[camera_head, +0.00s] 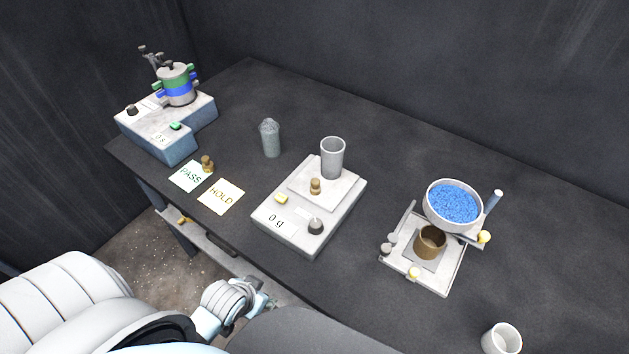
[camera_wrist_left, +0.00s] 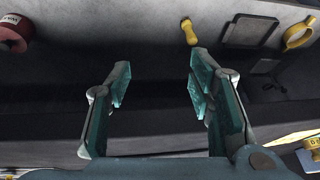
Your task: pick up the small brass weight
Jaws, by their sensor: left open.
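Two small brass weights stand in the head view. One brass weight (camera_head: 207,164) is on the table at the edge of the PASS card (camera_head: 187,176). The other brass weight (camera_head: 315,186) is on the pan of the white scale (camera_head: 289,239), in front of a grey metal cup (camera_head: 333,158). The scale's display reads 0 g. My left gripper (camera_head: 262,300) is low at the table's front edge, away from both weights. In the left wrist view its fingers (camera_wrist_left: 158,85) are apart with nothing between them. My right gripper is out of view.
A blue-grey shaker machine (camera_head: 165,145) stands at the back left. A HOLD card (camera_head: 222,196) and a grey lidded jar (camera_head: 270,138) are nearby. At right are a bowl of blue beads (camera_head: 454,203) and a brass cup (camera_head: 430,242). A white cup (camera_head: 502,339) stands lower right.

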